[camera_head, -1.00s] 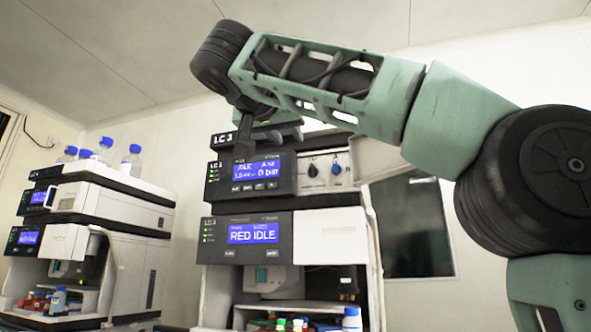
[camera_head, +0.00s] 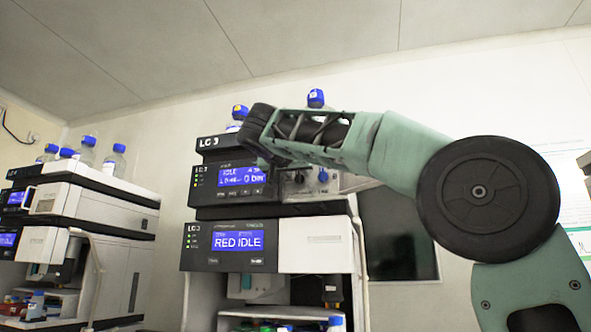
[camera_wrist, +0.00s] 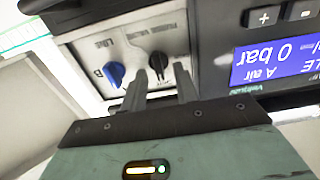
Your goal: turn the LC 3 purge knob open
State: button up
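The LC 3 stack (camera_head: 209,142) stands in the middle of the head view. Its pump panel has a black knob (camera_head: 299,178) and a blue knob (camera_head: 323,175) right of the blue display. In the wrist view the panel appears upside down, with the black knob (camera_wrist: 159,64) and the blue knob (camera_wrist: 115,73) side by side. The small printed labels are hard to read. My gripper (camera_wrist: 160,70) is open, its two fingertips close to the black knob, one on each side in the picture. Contact cannot be told. In the head view my arm hides much of the gripper.
The pump display (camera_head: 240,177) reads IDLE and the lower module's display (camera_head: 237,241) reads RED IDLE. Blue-capped bottles (camera_head: 316,98) stand on top of the stack. Another stack (camera_head: 85,200) is at the left. A dark panel (camera_head: 398,235) is on the wall at right.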

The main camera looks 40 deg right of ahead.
jog(key=shift+c, duration=0.3)
grip_shut()
jog(key=shift+w+n, duration=0.1)
jog(key=shift+n, duration=0.3)
jog(key=n, duration=0.2)
jog(key=shift+n, duration=0.4)
jog(key=shift+w+a+f+n+p, duration=0.15)
jog(key=shift+n+p, duration=0.35)
jog(key=shift+n, duration=1.7)
jog(key=shift+w+f+n+p, duration=0.1)
jog(key=shift+n+p, duration=0.45)
jog(key=shift+n, duration=1.65)
jog(key=shift+w+a+f+n+p, duration=0.15)
jog(key=shift+n+p, duration=0.35)
jog(key=shift+n, duration=1.7)
jog(key=shift+s, duration=0.1)
